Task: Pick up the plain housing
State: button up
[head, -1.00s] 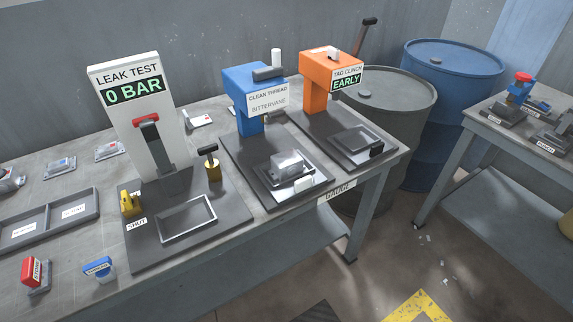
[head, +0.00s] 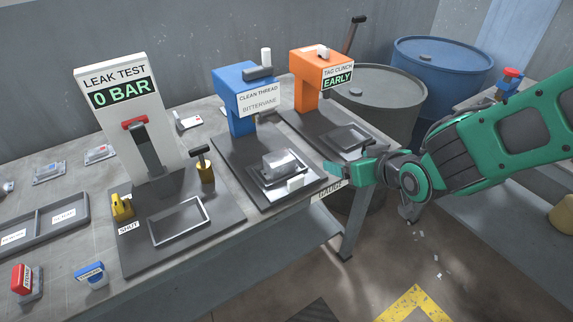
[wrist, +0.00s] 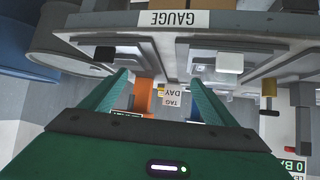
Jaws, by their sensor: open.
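A plain grey metal housing (head: 280,164) sits in the raised frame of the blue clean thread station (head: 243,100).
The orange tag clinch station (head: 308,78) reads EARLY and stands behind my gripper. The leak test station (head: 120,110) is on the left, with an empty frame (head: 180,221). Grey (head: 385,95) and blue (head: 440,65) drums stand at the back right.

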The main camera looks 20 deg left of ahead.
aim_at(279, 160)
jog(key=s+a+y, duration=0.1)
jog(key=a, duration=0.3)
jog(key=s+a+f+n+y, duration=0.1)
jog(key=s+a, duration=0.1)
jog(key=a, duration=0.1)
jog(key=s+a+f+n+y, duration=0.1)
jog(key=s+a, duration=0.1)
jog(key=a, duration=0.2)
jog(key=shift+s+a+y, duration=0.2)
jog(key=shift+a+y, duration=0.15)
jog(key=shift+y, duration=0.05)
jog(key=x, duration=1)
jog(key=shift+w+a+r, duration=0.15)
jog(key=shift+w+a, duration=0.1)
jog(key=shift+a, duration=0.05)
jog(key=c, duration=1.5)
jog(key=shift+r, duration=0.1)
jog(key=shift+c, duration=0.2)
